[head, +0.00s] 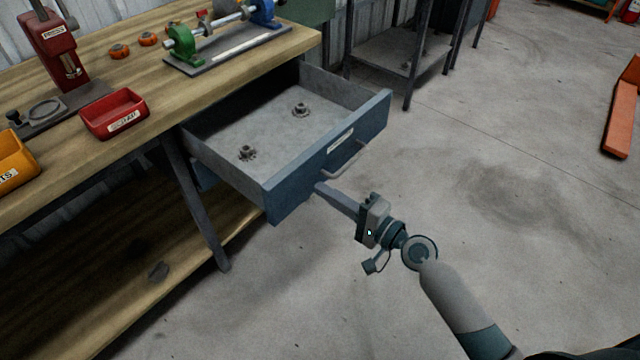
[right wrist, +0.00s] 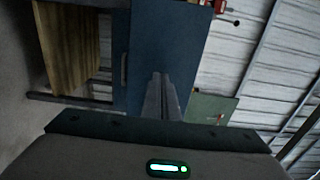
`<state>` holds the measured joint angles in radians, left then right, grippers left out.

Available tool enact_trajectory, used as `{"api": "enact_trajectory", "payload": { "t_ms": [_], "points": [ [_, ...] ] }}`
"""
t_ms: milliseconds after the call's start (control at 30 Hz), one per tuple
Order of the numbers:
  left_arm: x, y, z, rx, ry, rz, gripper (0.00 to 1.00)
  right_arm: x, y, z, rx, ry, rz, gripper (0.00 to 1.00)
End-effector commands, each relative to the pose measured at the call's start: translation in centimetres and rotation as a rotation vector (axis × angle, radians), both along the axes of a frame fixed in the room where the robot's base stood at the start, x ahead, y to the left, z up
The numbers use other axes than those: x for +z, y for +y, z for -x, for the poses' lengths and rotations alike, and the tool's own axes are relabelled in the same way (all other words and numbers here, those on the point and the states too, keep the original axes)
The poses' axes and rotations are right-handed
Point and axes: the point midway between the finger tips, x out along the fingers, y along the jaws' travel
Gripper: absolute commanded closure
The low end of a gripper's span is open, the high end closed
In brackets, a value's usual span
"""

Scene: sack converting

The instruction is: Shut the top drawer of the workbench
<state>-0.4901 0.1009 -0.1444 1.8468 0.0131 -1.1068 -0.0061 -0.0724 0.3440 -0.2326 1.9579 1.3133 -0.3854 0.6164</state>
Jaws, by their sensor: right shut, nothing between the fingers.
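The top drawer (head: 228,165) of the workbench (head: 215,72) is pulled well out. Its blue front panel (head: 300,184) carries a bar handle (head: 345,160) and a white label. Two small dark metal parts lie on the drawer's grey floor. My right gripper (head: 322,190) is shut and empty, its fingertips at the drawer's front panel below and left of the handle. In the right wrist view the shut fingers (right wrist: 161,80) point at the blue panel (right wrist: 185,50); I cannot tell whether they touch it. My left gripper is not in view.
The bench top holds a red bin (head: 114,114), a yellow bin (head: 14,160), a red press (head: 62,45) and a shaft fixture (head: 225,38). A dark metal stand (head: 400,50) is behind the drawer. The concrete floor in front of the drawer is clear.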

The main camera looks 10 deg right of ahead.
Motion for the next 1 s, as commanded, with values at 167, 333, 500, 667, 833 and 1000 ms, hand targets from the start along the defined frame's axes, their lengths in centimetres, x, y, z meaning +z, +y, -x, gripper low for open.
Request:
{"api": "enact_trajectory", "payload": {
  "t_ms": [167,333,500,667,833,1000],
  "points": [
    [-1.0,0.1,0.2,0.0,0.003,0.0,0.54,0.0,1.1,-1.4,-0.001,0.001,-0.002,1.0],
    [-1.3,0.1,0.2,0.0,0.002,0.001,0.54,0.0,1.4,-1.8,0.0,0.001,-0.001,1.0],
    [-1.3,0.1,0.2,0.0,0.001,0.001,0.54,0.0,1.4,-1.9,0.0,0.001,-0.001,1.0],
    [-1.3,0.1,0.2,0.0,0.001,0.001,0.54,0.0,1.4,-1.9,0.0,0.001,-0.001,1.0],
    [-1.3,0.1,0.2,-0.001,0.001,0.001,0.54,0.0,1.7,-2.3,0.0,0.0,0.0,1.0],
    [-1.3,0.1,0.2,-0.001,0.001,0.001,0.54,0.1,2.7,-3.6,0.0,-0.002,-0.001,1.0]
  ]
}}
